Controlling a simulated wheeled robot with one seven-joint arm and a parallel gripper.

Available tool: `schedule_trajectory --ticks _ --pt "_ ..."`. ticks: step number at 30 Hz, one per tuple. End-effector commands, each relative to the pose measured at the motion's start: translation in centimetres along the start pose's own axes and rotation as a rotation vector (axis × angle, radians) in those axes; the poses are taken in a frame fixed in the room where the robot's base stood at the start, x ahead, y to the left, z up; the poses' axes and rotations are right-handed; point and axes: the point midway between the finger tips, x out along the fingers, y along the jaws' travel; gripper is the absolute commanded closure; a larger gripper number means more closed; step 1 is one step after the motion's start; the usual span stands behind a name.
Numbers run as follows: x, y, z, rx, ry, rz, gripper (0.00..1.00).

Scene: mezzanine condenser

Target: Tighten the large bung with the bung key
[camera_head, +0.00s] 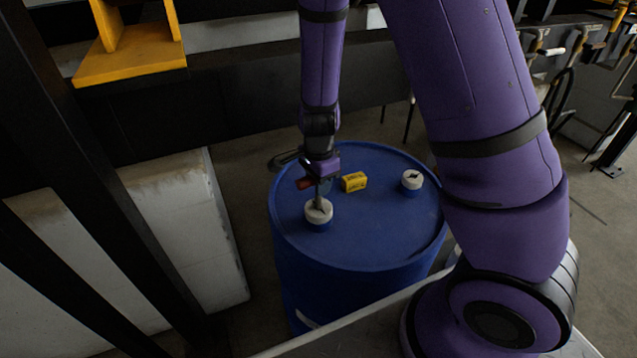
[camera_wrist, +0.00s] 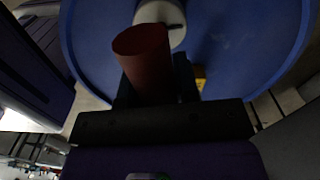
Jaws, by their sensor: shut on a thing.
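A blue drum (camera_head: 372,235) stands upright below my arm. The large bung (camera_head: 319,213), white-topped on a blue neck, is at the left front of its lid; it also shows at the top of the wrist view (camera_wrist: 158,12). My gripper (camera_head: 319,181) is above this bung, shut on the bung key. The key's red handle (camera_head: 304,183) sticks out to the left and looms large in the wrist view (camera_wrist: 145,58). Its grey shaft points down to the bung's top. I cannot tell whether its tip sits in the slot.
A smaller white bung (camera_head: 412,179) with a dark slot is at the right of the lid. A small yellow box (camera_head: 354,182) lies between the two bungs, close to my gripper. A dark beam (camera_head: 240,95) runs behind the drum. The front of the lid is clear.

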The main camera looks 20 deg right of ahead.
Motion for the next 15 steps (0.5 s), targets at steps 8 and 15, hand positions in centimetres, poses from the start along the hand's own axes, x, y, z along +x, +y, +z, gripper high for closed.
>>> schedule_trajectory --ticks 8,15 --pt "-1.5 -0.1 0.1 -0.004 0.0 -0.002 1.0" --pt "-2.7 0.0 0.1 -0.004 -0.001 -0.002 1.0"
